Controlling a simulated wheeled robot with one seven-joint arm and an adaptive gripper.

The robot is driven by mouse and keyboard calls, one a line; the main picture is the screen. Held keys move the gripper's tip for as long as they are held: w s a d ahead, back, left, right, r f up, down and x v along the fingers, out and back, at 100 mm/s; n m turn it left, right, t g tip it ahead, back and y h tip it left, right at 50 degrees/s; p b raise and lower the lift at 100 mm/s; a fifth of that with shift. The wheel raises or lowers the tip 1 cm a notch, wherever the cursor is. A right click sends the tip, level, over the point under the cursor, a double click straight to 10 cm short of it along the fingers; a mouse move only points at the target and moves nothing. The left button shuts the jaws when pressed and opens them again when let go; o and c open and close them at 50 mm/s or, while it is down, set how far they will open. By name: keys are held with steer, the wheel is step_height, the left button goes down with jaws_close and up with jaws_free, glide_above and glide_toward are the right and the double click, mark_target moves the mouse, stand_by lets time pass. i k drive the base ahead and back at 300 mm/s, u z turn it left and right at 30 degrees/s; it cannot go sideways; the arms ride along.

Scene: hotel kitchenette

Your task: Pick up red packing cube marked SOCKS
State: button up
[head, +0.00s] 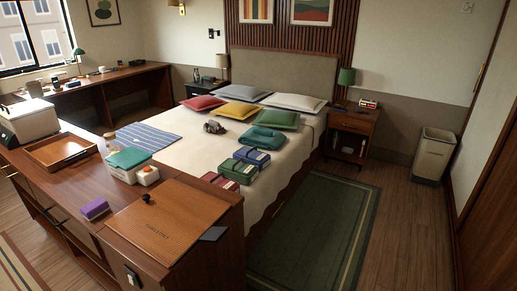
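A red packing cube (219,181) lies near the front right of the bed, at the near end of a short row of packing cubes. The countertop in front cuts across its near side in my view. Any SOCKS marking is too small to read. A green packing cube (238,171) lies just behind it, and a blue one (252,157) behind that. My gripper is not in view.
The bed (171,147) also holds several pillows, a folded teal item (263,138) and a small dark object (214,127). A long wooden counter (200,262) with boxes and trays stands in front. The green rug (315,235) right of the bed is clear.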

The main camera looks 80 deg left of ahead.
mark_target(219, 179)
steer(key=i, duration=1.1)
steer(key=u, duration=3.25)
